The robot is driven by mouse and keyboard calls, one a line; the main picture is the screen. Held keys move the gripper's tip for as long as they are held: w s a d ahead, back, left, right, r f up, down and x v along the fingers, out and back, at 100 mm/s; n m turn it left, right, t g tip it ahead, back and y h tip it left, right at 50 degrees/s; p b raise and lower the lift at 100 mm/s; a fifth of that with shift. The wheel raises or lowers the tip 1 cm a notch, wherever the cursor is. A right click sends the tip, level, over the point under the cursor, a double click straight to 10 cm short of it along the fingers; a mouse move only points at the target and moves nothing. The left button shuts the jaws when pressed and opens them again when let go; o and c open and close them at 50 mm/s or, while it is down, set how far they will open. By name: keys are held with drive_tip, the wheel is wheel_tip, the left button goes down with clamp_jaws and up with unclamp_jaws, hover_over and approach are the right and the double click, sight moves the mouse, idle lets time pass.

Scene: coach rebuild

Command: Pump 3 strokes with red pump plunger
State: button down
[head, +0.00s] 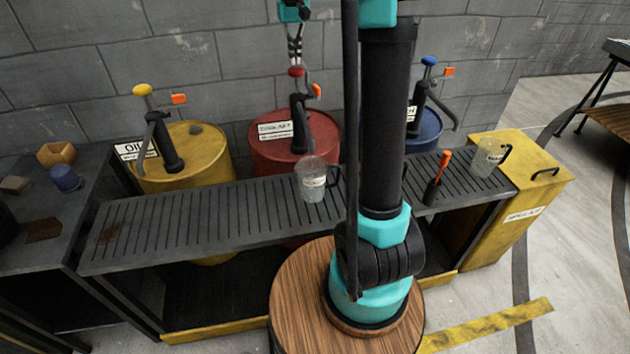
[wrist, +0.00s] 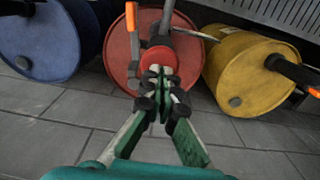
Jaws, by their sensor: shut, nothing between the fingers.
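The red pump plunger (head: 296,72) tops a dark pump on the red drum (head: 322,150), behind the slatted bench in the head view. My gripper (head: 296,56) points down just above the plunger's knob, its fingers shut with nothing between them. In the wrist view the closed fingertips (wrist: 158,76) lie in front of the red knob (wrist: 184,50) and hide part of it. I cannot tell whether they touch it. The red drum (wrist: 119,44) lies beyond.
A yellow drum (head: 212,160) with a yellow-topped pump stands left, a blue drum (head: 428,130) right, partly behind my arm. On the slatted bench (head: 215,222) are a clear jug (head: 312,190), a second jug (head: 486,165) and an orange-handled tool (head: 442,165). A yellow bin (head: 545,185) stands right.

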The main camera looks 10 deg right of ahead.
sight(296, 68)
drive_tip(key=shift+f, duration=3.45)
drive_tip(key=shift+r, duration=0.1)
drive_tip(key=shift+r, duration=3.6)
drive_tip(key=shift+f, duration=0.2)
